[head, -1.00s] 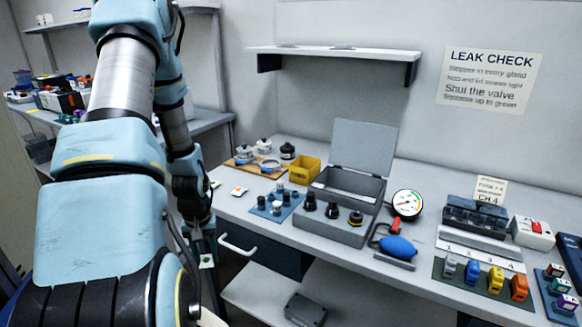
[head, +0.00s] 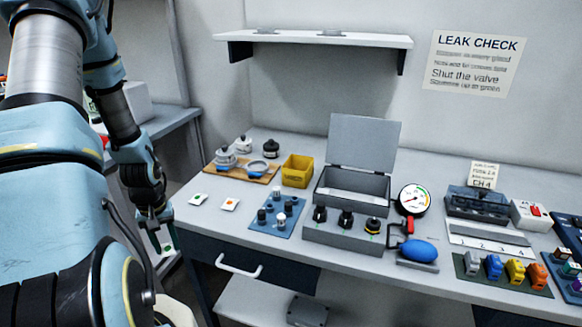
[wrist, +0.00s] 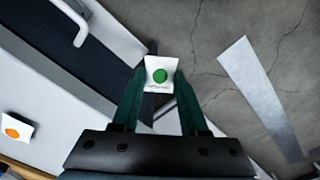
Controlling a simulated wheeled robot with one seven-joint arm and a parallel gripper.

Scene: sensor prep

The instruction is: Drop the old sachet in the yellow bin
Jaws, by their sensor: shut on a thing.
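My gripper (head: 158,232) is at the left of the head view, off the bench's left front corner and lower than the bench top. It is shut on a white sachet with a green dot (head: 167,250). In the wrist view this sachet (wrist: 159,74) sits between the fingertips (wrist: 158,90), dot facing the camera, with floor beyond it. The yellow bin (head: 297,171) stands open-topped towards the back of the bench, well right of my gripper. I cannot tell from the markings which sachet is the old one.
On the bench's left end lie another green-dot sachet (head: 198,199) and an orange-dot sachet (head: 229,204). A wooden board (head: 227,172) with white pots is left of the bin. A blue mat (head: 268,221) with small fittings and an open grey case (head: 352,190) flank the bin's front and right.

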